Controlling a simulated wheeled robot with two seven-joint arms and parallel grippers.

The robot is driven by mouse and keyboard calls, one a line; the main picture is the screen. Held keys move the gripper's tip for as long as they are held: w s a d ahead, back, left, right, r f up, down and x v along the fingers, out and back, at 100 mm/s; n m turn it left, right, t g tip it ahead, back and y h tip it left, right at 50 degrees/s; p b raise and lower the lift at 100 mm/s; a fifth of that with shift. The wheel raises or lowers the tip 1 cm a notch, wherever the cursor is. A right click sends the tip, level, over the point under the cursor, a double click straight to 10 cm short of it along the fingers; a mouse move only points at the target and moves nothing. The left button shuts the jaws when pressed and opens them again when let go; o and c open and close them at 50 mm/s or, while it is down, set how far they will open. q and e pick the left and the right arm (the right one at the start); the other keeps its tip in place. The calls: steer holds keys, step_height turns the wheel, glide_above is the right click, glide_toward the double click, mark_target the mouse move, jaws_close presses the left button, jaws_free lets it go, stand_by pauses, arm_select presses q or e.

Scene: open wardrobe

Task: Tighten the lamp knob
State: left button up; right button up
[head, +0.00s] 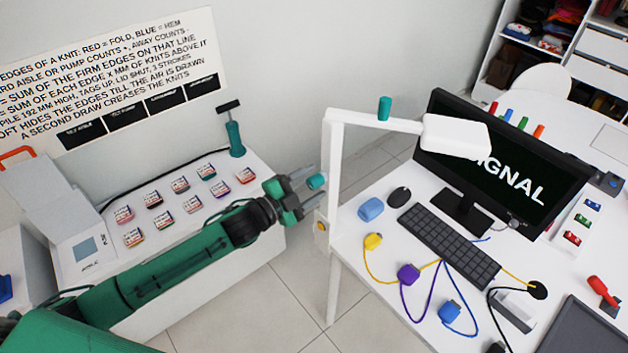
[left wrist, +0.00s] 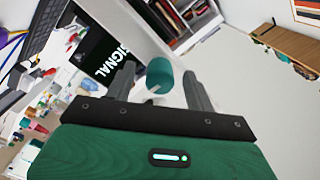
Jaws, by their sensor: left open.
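The white lamp stands at the desk's left edge, with an upright post (head: 334,160), a top arm and a flat head (head: 457,136). One teal knob (head: 317,181) shows beside the post, near my left gripper. A second teal knob (head: 384,108) stands upright on the lamp's top arm. My left gripper (head: 308,188) is open, its fingers pointing toward the post. In the left wrist view a teal knob (left wrist: 160,75) appears between the two open fingers; I cannot tell whether they touch it. My right gripper is not in view.
A monitor (head: 500,150), keyboard (head: 448,245) and coloured plugs with cables lie on the desk right of the lamp. A white bench (head: 260,180) with several small labelled boxes and a teal pump (head: 234,138) is at left. Open floor (head: 300,285) lies between.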

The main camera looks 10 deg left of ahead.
arm_select(q)
steer(key=shift+o, duration=0.5)
steer(key=shift+s+a+f, duration=0.1)
steer(key=shift+s+a, duration=0.1)
steer(key=v, duration=0.7)
steer(key=shift+s+a, duration=0.15)
steer(key=shift+s, duration=0.1)
